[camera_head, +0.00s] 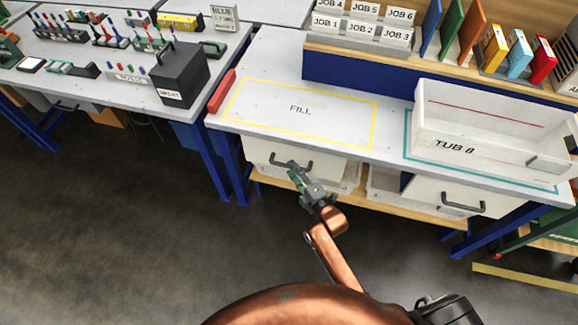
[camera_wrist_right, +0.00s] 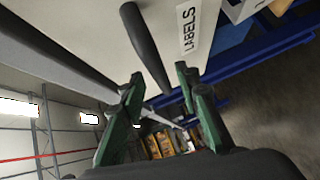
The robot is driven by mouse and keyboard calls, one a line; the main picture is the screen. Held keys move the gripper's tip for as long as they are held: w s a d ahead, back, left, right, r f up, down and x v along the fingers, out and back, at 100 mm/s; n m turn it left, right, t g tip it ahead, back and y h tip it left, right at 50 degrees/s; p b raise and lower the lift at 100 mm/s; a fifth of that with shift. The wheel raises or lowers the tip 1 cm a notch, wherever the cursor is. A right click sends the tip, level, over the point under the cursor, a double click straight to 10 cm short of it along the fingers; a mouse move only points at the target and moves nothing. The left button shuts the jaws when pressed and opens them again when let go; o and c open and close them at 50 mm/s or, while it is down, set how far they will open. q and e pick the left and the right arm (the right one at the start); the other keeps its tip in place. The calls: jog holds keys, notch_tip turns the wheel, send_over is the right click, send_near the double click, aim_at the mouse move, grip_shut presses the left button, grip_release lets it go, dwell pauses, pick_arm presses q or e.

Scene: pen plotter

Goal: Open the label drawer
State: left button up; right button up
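The label drawer has a white front (camera_head: 262,152) with a dark bar handle (camera_head: 291,162), under the worktop marked FILL. It looks shut. In the right wrist view its front (camera_wrist_right: 165,25) carries a LABELS tag (camera_wrist_right: 189,28), and the handle (camera_wrist_right: 146,45) runs down toward the space between my fingers. My right gripper (camera_head: 296,176) is at the handle in the head view. In the wrist view the right gripper (camera_wrist_right: 160,92) has its green-padded fingers apart, one on each side of the handle's near end. I cannot tell whether they touch it. My left gripper is not in view.
A second drawer (camera_head: 440,196) with its own handle is to the right, below the tub marked TUB 8 (camera_head: 480,138). A red object (camera_head: 222,91) lies at the worktop's left edge. Blue table legs (camera_head: 209,163) stand to the left. The floor in front (camera_head: 130,220) is clear.

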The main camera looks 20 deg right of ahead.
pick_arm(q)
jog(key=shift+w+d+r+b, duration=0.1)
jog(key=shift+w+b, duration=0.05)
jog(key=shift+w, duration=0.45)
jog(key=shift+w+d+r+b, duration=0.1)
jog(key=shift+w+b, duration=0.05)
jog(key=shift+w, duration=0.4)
pick_arm(e)
jog(key=shift+x, duration=1.45)
grip_shut()
